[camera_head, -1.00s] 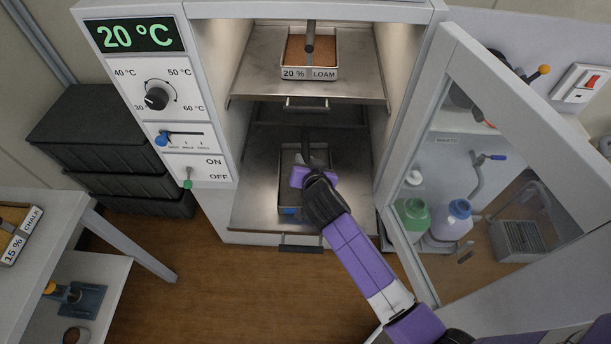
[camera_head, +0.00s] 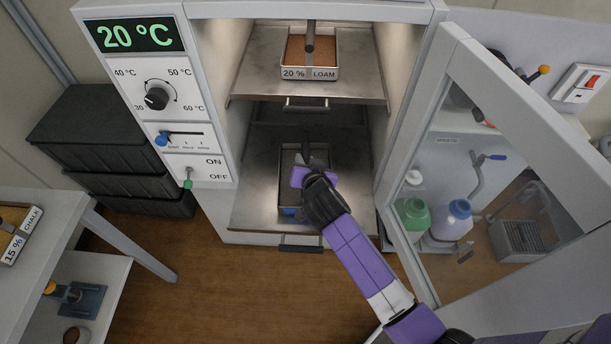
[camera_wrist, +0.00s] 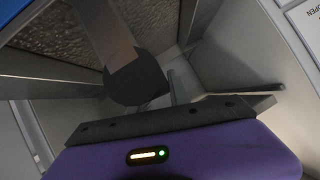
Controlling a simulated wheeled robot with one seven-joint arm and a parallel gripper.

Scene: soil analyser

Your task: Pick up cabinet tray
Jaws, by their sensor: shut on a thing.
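The cabinet tray (camera_head: 284,178) is a metal tray with dark grey soil and a blue mark at its front. It is at the lower shelf (camera_head: 252,200) of the open cabinet. My gripper (camera_head: 308,166) reaches in over it and is shut on its upright handle; my arm hides the tray's right part. In the wrist view the tray (camera_wrist: 50,65) fills the upper left, with its dark soil and metal rim, and a dark round knob stands in front of my gripper (camera_wrist: 165,100). I cannot tell whether the tray touches the shelf.
A tray labelled 20 % LOAM (camera_head: 312,72) stands on the upper shelf (camera_head: 262,80), close above my gripper. The glazed door (camera_head: 425,130) hangs open at the right, near my arm. Black crates (camera_head: 105,140) and a table (camera_head: 60,215) are at the left.

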